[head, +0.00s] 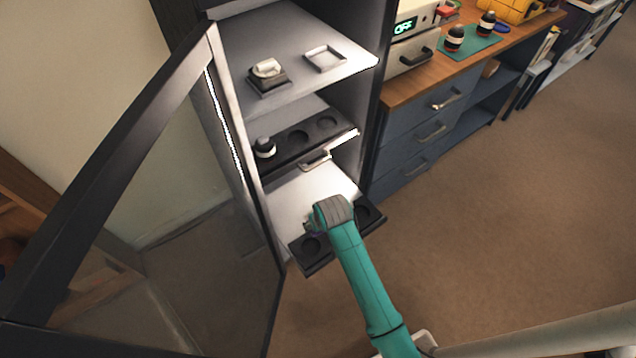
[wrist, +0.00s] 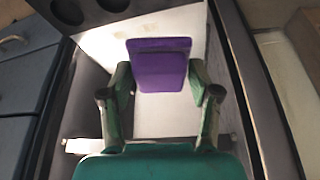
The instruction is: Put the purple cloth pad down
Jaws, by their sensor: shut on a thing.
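The purple cloth pad (wrist: 160,62) is upright between the fingers of my gripper (wrist: 160,80) in the wrist view, with a white surface behind it. The green-lined fingers touch or nearly touch its left and right edges. In the head view my teal arm reaches into the open cabinet, and its wrist covers most of my gripper (head: 312,226) and nearly all of the pad. The gripper is over a low black tray (head: 320,264) with round recesses, in front of the lit white cabinet interior.
The glass cabinet door (head: 150,200) stands open on the left. Blue drawers (head: 432,130) stand right; floor there is clear.

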